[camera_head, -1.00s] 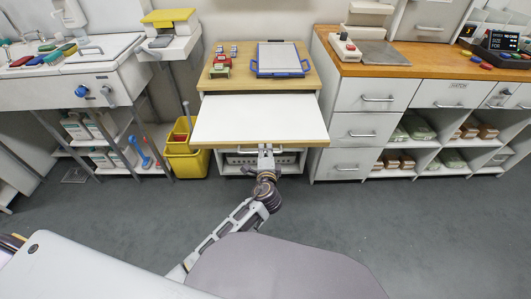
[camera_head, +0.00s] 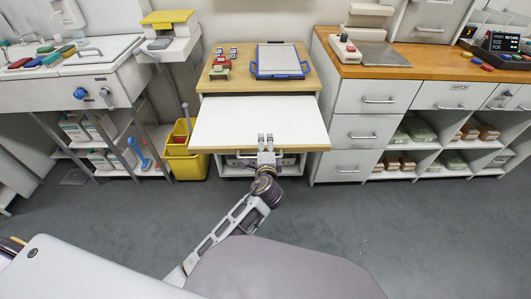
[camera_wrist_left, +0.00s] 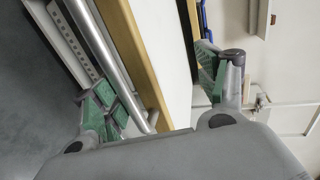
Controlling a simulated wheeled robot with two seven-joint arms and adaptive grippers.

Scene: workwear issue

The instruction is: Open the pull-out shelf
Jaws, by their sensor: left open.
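The pull-out shelf (camera_head: 235,120), a white board with a wooden front edge, stands well out from the wooden-topped cabinet (camera_head: 305,75). A pale bar handle (camera_head: 238,156) shows just below its front edge. In the left wrist view the silver handle bar (camera_wrist_left: 100,45) runs beside the wooden edge and the white shelf top (camera_wrist_left: 165,50). My left gripper (camera_head: 265,143) is at the middle of the front edge, its fingers apart. In the wrist view the open gripper (camera_wrist_left: 158,88) has one green-padded finger near the bar and the other on the shelf-top side. My right gripper is out of view.
A blue-framed tray (camera_head: 279,60) and small red and green items lie on the cabinet top. A yellow bin (camera_head: 184,160) stands left of the shelf, and a drawer unit (camera_head: 352,130) stands close on its right. The grey floor in front is clear.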

